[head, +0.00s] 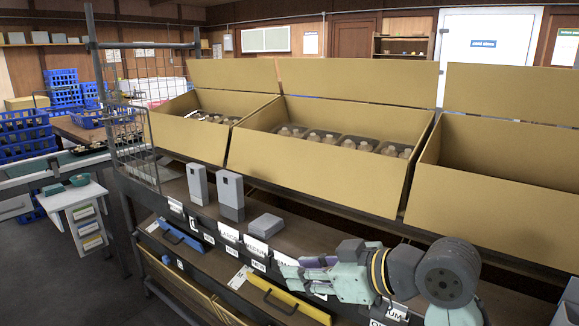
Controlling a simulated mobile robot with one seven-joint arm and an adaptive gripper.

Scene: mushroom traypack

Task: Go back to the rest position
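My gripper (287,271) is at the left end of my arm, low in the middle right of the head view. It hovers in front of the labelled shelf edge (228,254), pointing left. I see it from the side, and its fingers overlap, so I cannot tell if they are open or shut. No mushroom or tray shows clearly in it. My arm folds back to the lower right corner.
Three cardboard boxes stand on the rack: the left (187,136) and middle (316,164) hold packed trays, while the right (488,185) looks empty. Grey devices (230,194) sit on the shelf left of my gripper. Blue crates (25,130) are far left.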

